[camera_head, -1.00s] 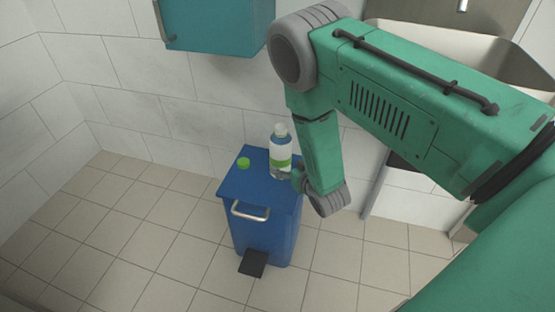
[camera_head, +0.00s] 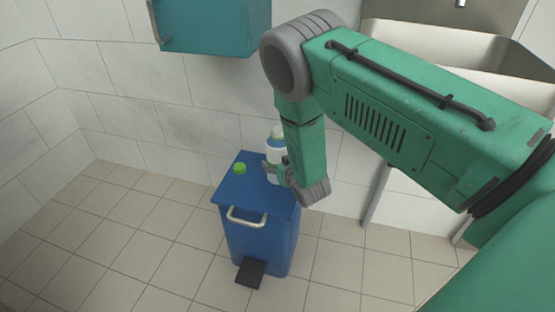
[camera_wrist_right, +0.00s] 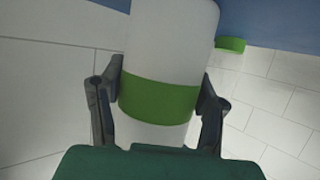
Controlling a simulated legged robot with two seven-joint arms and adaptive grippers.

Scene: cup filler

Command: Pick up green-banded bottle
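The green-banded bottle (camera_head: 276,150) stands upright on the blue bin's lid, partly hidden by my right gripper (camera_head: 272,168). In the right wrist view the bottle (camera_wrist_right: 172,45) is pale with a broad green band (camera_wrist_right: 158,101). My right gripper (camera_wrist_right: 160,92) is open, with one finger on each side of the bottle at the band. The fingertips are very close to its sides; I cannot tell whether they touch. My left gripper is not in view.
The blue bin (camera_head: 258,232) has a metal handle and a black pedal. A green cap (camera_head: 239,168) lies on its lid, left of the bottle. A teal cabinet (camera_head: 212,25) hangs above, and a sink (camera_head: 400,38) is at the upper right. Tiled floor is clear at left.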

